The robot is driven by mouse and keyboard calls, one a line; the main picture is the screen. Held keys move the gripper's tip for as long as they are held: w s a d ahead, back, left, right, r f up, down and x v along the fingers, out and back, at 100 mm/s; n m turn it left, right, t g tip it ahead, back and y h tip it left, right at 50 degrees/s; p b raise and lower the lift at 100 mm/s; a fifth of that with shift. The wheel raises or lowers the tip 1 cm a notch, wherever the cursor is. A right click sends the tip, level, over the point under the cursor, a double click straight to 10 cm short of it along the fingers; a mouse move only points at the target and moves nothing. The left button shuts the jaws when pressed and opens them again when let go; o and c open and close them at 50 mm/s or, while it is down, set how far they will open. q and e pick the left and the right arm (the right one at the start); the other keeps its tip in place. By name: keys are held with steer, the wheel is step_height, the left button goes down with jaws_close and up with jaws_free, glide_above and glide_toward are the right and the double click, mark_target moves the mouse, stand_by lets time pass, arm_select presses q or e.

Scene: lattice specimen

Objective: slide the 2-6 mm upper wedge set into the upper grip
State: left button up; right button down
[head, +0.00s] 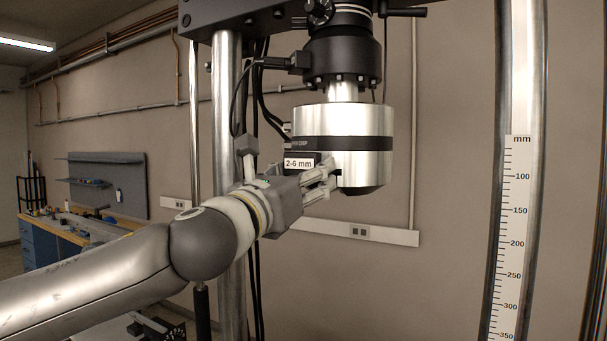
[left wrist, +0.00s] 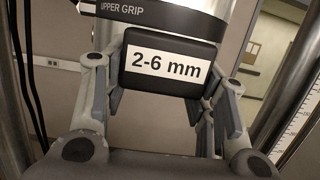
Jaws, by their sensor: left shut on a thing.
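The 2-6 mm upper wedge set (left wrist: 165,62) is a dark block with a white "2-6 mm" label; its label also shows in the head view (head: 299,163). My left gripper (head: 330,176) is shut on it, with one finger on each side in the left wrist view (left wrist: 162,95). The upper grip (head: 360,165) is a silver cylinder with a black band, hanging from the machine head. The block is right in front of the grip's lower part, and its far side is hidden. I cannot tell how deep it sits in the grip. My right gripper is not in view.
A steel column (head: 228,130) stands left of the grip with black cables beside it. A column with a mm scale (head: 517,230) stands on the right. A workbench (head: 60,235) is far left. The space below the grip looks clear.

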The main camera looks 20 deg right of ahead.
arm_select(q)
steer(key=shift+r, duration=0.2)
steer(key=shift+w+r+p, duration=0.1)
steer(key=shift+p, duration=0.2)
steer(key=shift+c, duration=0.4)
steer(key=o, duration=1.1)
steer(key=shift+w+d+f, duration=0.2)
steer(key=shift+d+f, duration=0.05)
steer(key=shift+d, duration=0.15)
steer(key=shift+o, duration=0.4)
steer(key=shift+f, duration=0.1)
steer(key=o, duration=0.4)
steer(key=shift+s+a, duration=0.15)
steer(key=shift+a, duration=0.05)
steer(key=shift+d, duration=0.1)
